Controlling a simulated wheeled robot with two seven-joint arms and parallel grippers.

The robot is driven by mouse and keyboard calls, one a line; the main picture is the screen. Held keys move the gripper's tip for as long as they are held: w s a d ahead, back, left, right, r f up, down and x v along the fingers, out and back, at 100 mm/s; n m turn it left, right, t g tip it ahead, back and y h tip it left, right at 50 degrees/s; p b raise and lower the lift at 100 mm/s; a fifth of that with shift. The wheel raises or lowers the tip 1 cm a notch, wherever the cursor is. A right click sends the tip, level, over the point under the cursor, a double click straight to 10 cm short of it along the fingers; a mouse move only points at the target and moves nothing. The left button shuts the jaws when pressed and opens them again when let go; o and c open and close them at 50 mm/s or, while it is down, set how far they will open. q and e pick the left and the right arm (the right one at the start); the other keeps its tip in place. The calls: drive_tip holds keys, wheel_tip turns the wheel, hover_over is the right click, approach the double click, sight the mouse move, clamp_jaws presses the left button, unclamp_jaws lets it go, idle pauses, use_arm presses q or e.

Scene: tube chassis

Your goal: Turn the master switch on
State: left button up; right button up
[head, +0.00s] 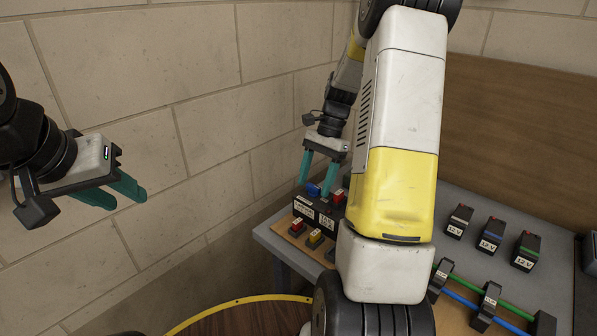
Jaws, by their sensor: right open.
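I cannot tell for sure which of these is the master switch. My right gripper (316,190) points down over the box, with its teal fingers apart around or just above the blue part. Whether they touch it is unclear. My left gripper (128,201) hangs in the air at the left, far from the box, with its two teal fingers apart and nothing between them.
A wooden board in front of the box holds small red and yellow parts (315,238). My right arm hides the table's middle. At the right stand black 12 V blocks (491,236) and green and blue rods (510,309) in black holders. A stone wall (190,100) rises behind.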

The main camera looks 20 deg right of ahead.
drive_tip(key=shift+c, duration=0.4)
clamp_jaws()
drive_tip(key=shift+n, duration=0.4)
drive_tip(key=n+g+h, duration=0.1)
drive_tip(key=n, duration=0.2)
drive_tip(key=shift+w+a+n, duration=0.1)
drive_tip(key=shift+a+n, duration=0.05)
drive_tip(key=shift+n, duration=0.25)
drive_tip(key=n+h, duration=0.1)
drive_tip(key=n, duration=0.1)
drive_tip(key=n+h, duration=0.1)
drive_tip(key=n, duration=0.1)
drive_tip(key=shift+a+n+g, duration=0.1)
drive_tip(key=shift+n+g, duration=0.2)
drive_tip(key=shift+g, duration=0.1)
drive_tip(key=n, duration=0.2)
drive_tip(key=n+h, duration=0.1)
drive_tip(key=n, duration=0.1)
drive_tip(key=shift+a+h, duration=0.1)
drive_tip(key=shift+h, duration=0.2)
drive_tip(key=shift+a+n+h, duration=0.1)
drive_tip(key=shift+n+h, duration=0.7)
drive_tip(key=shift+n, duration=1.6)
